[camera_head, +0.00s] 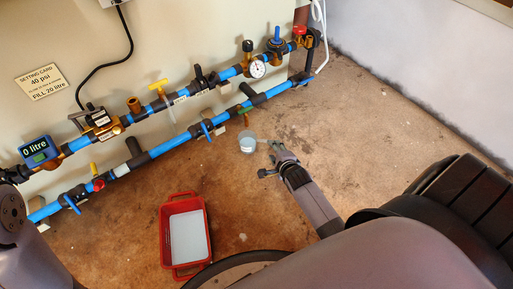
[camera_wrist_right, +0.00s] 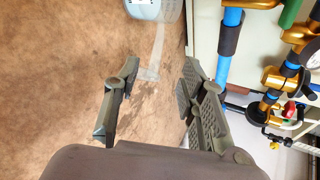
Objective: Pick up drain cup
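The drain cup (camera_head: 247,143) is a small, clear cup with a pale bluish-white inside. It stands on the floor below the lower pipe. My right gripper (camera_head: 268,159) is open and empty, just to the right of the cup. In the right wrist view the cup (camera_wrist_right: 153,10) is cut off by the top edge. A clear, handle-like strip runs from it towards the space between the two open fingers (camera_wrist_right: 160,70). Whether a finger touches the strip cannot be told. My left arm shows at the lower left, but its gripper is out of view.
Blue pipes (camera_head: 165,146) with valves and a gauge (camera_head: 257,69) run along the wall. A red tray (camera_head: 164,240) with a pale inside stands on the floor, left of my base. The floor (camera_head: 370,120) right of the cup is clear.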

